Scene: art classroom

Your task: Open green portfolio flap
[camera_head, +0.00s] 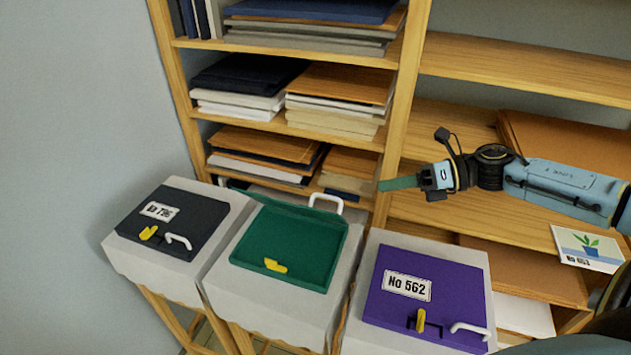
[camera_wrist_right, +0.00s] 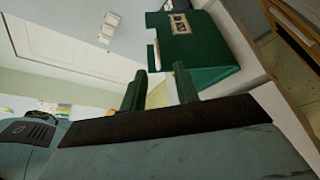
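The green portfolio (camera_head: 298,245) lies on the middle stand, its green inside showing and a yellow latch (camera_head: 275,267) at its front edge. Its flap (camera_head: 285,209) is raised at the back, seen nearly edge-on, with the white handle (camera_head: 325,201) at its top. In the right wrist view the flap (camera_wrist_right: 200,48) shows its label. My right gripper (camera_head: 388,184) is up to the right of the flap, apart from it, pointing left. In the wrist view its green fingers (camera_wrist_right: 160,82) are apart with nothing held between them. My left gripper is not in view.
A dark portfolio (camera_head: 185,220) stands on the left and a purple one (camera_head: 432,285) on the right, both shut. Shelves (camera_head: 405,80) with stacked boards rise behind. A plant card (camera_head: 590,248) sits at the right. The left wall is bare.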

